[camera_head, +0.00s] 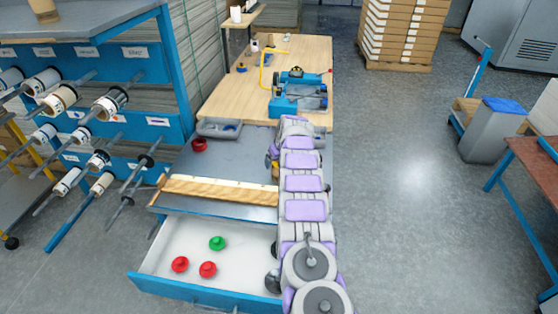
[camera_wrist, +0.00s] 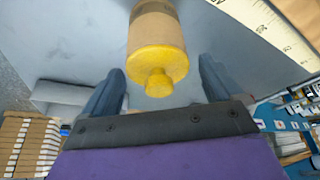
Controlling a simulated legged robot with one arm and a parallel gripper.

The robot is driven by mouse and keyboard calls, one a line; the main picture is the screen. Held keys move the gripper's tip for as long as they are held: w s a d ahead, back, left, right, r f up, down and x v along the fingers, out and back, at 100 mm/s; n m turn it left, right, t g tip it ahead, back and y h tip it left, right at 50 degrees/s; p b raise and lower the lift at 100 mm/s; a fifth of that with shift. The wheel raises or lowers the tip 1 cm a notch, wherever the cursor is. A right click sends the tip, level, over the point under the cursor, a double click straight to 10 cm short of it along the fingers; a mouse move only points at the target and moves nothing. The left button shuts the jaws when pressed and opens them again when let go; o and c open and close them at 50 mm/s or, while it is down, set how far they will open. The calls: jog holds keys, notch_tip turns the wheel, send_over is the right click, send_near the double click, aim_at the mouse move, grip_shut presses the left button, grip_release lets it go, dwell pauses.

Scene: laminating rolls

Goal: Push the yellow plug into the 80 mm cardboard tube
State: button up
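In the wrist view, the yellow plug (camera_wrist: 157,63) sits at the near end of the brown cardboard tube (camera_wrist: 156,22), in line with it. Its small knob faces my gripper. The plug's wide face covers the tube end, so how deep it sits cannot be told. My gripper (camera_wrist: 160,88) is open, with one dark finger on each side of the knob and clear gaps to both. In the head view, my arm hides most of this area; a small yellow-brown patch (camera_head: 274,166) shows at its left edge.
An open drawer (camera_head: 150,262) holds a green plug (camera_head: 217,243) and two red plugs (camera_head: 207,269). A wooden measuring strip (camera_head: 215,190) crosses the grey bench top. A dark red ring (camera_head: 199,145) and grey tray (camera_head: 218,128) lie behind it.

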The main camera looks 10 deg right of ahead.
jog(key=shift+o, duration=0.3)
jog(key=shift+r, duration=0.2)
jog(key=shift+s+r, duration=0.15)
jog(key=shift+r, duration=0.4)
jog(key=p+v, duration=0.4)
jog(key=v, duration=1.2)
jog(key=s+a+r+g, duration=0.1)
jog(key=s+a+r, duration=0.25)
jog(key=s, duration=0.35)
jog(key=s+a+r+g, duration=0.1)
jog(key=s+a+r, duration=0.1)
jog(key=s+r, duration=0.3)
jog(key=s+d+m+g, duration=0.1)
jog(key=s+g, duration=0.1)
jog(key=s, duration=2.2)
jog(key=s+d+m+g+h, duration=0.1)
jog(key=s+d+m+g, duration=0.1)
jog(key=s, duration=2.2)
jog(key=shift+d+f+m, duration=0.15)
jog(key=shift+d+m, duration=0.15)
jog(key=shift+d, duration=0.05)
jog(key=shift+c, duration=0.2)
